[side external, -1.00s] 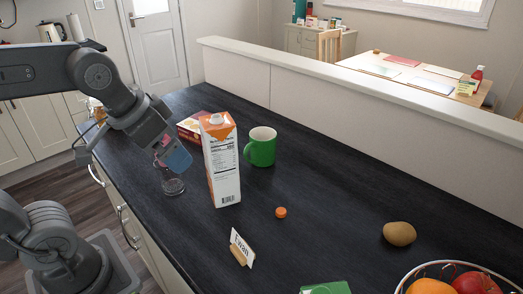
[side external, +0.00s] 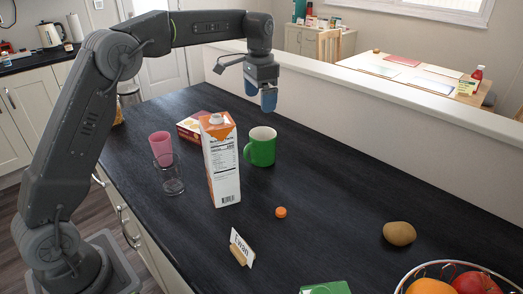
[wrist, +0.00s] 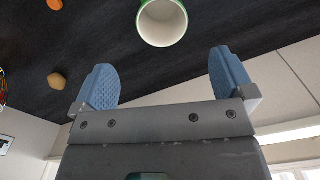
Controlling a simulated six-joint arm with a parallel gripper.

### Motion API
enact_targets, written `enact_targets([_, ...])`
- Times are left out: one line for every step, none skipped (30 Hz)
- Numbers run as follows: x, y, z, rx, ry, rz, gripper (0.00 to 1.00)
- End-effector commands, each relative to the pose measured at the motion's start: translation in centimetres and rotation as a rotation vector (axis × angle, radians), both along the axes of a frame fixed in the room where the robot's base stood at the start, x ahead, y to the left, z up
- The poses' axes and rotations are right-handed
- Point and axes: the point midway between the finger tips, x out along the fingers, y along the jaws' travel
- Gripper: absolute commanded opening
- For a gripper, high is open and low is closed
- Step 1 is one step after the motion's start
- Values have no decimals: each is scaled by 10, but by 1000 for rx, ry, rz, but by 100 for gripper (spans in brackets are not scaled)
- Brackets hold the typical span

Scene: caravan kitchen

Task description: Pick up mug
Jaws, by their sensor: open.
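The green mug (side external: 261,151) stands upright on the dark counter, just right of the tall carton, its handle toward the left. My gripper (side external: 261,97) is open and empty, raised above and behind the mug with its blue fingers pointing down. In the wrist view the mug (wrist: 163,22) is at the top middle, its white inside showing, partly cut off by the frame edge. It lies beyond the tips of my open fingers (wrist: 165,78), apart from them.
A tall orange and white carton (side external: 222,165) stands close left of the mug. A pink cup (side external: 161,147), a clear glass (side external: 171,180) and a box (side external: 190,128) are further left. An orange cap (side external: 281,212), potato (side external: 399,233) and name card (side external: 241,249) lie in front. A low wall (side external: 330,110) borders the counter.

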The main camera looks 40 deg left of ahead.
Motion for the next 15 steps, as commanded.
enact_targets([2,1,-4,-1,4,-2,100])
enact_targets([2,1,-7,-1,6,-3,100])
enact_targets([2,1,-13,-1,8,-3,100])
enact_targets([2,1,-17,-1,8,-3,100])
enact_targets([2,1,-22,-1,8,-3,100])
enact_targets([1,1,-30,-1,8,-3,100])
enact_targets([1,1,-37,-2,9,-3,100])
enact_targets([2,1,-43,-1,8,-3,100])
enact_targets([1,1,-51,-1,9,-3,100])
enact_targets([1,1,-56,-1,7,-3,100])
enact_targets([1,0,-61,-2,7,-3,100])
enact_targets([2,1,-68,-1,6,-3,100])
enact_targets([2,1,-72,-1,6,-3,100])
enact_targets([2,0,-76,-1,6,-3,100])
enact_targets([2,0,-80,-1,6,-2,100])
